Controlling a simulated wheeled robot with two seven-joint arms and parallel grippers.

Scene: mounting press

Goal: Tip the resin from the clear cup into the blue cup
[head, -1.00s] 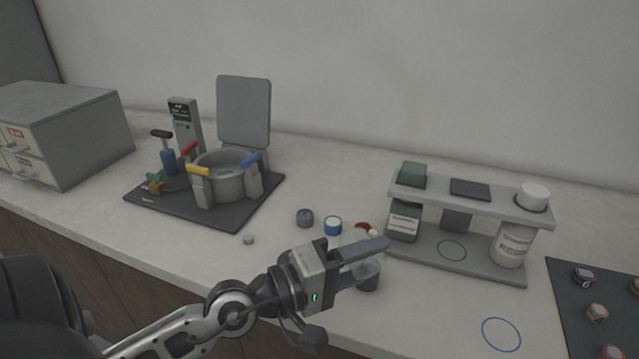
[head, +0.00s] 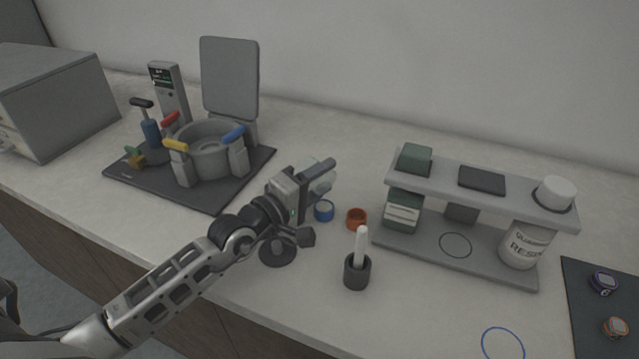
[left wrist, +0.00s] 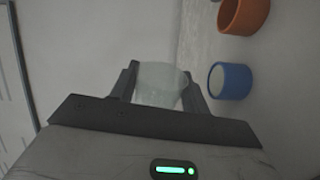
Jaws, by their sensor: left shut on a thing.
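My left gripper (head: 322,178) is shut on the clear cup (head: 325,170), which is mostly hidden behind the fingers in the head view. The left wrist view shows the clear cup (left wrist: 160,84) between the two fingers, pale and see-through. The blue cup (head: 324,211) stands on the counter just below the gripper in the picture, with a pale inside. It also shows in the left wrist view (left wrist: 231,81), right of the fingers and apart from the clear cup. I cannot make out how much resin is in either. My right gripper is not in view.
An orange cup (head: 356,218) stands right of the blue cup. A dark holder (head: 357,272) with a white stick stands nearer the front. A grey rack (head: 470,250) with bottles is at right, the mounting press (head: 205,150) at left.

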